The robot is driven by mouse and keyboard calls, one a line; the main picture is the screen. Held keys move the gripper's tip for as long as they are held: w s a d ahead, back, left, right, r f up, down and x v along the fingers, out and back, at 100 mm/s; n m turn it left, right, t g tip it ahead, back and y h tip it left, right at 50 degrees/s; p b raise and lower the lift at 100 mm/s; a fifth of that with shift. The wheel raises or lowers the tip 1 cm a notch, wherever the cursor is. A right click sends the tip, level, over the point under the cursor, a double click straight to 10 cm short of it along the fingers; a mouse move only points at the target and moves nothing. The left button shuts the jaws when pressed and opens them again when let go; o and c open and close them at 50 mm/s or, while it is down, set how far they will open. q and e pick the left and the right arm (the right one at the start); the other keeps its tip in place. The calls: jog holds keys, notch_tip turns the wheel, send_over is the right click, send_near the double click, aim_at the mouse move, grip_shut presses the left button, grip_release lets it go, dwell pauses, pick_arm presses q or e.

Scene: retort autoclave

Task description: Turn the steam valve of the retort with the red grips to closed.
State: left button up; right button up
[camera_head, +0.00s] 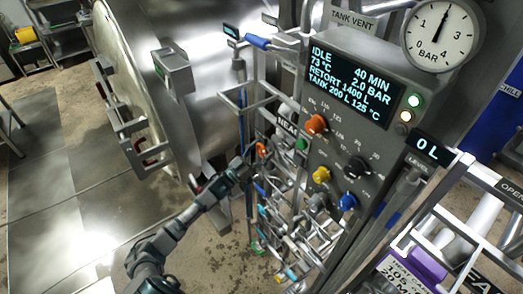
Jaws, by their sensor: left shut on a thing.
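The steel retort (205,60) lies at the upper left, with its round door (112,75) facing left. Dark red grips (157,158) show at the low end of the door's bracket. My left gripper (240,170) is at the pipework between retort and control panel, shut on what looks like a valve handle. The gripper hides most of that handle, so its angle is unclear. A small orange-red handle (262,150) shows just up and right of the gripper. My right gripper is out of view.
The control panel (325,150) with several coloured knobs stands right of the gripper. Its screen (350,80) reads IDLE, 73 °C, 2.0 BAR. Pipes and blue-marked valves (265,215) crowd below. Open floor (50,210) lies at the left.

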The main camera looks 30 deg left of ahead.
pick_arm(q)
jog(key=shift+m, duration=0.3)
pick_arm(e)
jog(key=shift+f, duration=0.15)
pick_arm(q)
jog(key=m+g+h+b, duration=0.1)
jog(key=m+h, duration=0.1)
jog(key=m, duration=0.2)
jog(key=shift+m+g+h+b, duration=0.3)
jog(key=shift+m+b, duration=0.1)
jog(key=shift+m, duration=0.2)
jog(key=m+g, duration=0.1)
jog(key=m, duration=0.2)
jog(key=m+g+h+b, duration=0.1)
jog(key=m, duration=0.2)
jog(key=shift+d+h, duration=0.1)
jog(key=shift+h, duration=0.2)
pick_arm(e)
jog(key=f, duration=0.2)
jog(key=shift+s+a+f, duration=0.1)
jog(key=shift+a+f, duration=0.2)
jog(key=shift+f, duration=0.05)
pick_arm(q)
jog(key=shift+f+m+g, duration=0.1)
jog(key=shift+m+g, duration=0.2)
jog(key=shift+m, duration=0.1)
jog(key=o, duration=1)
jog(key=shift+o, duration=0.7)
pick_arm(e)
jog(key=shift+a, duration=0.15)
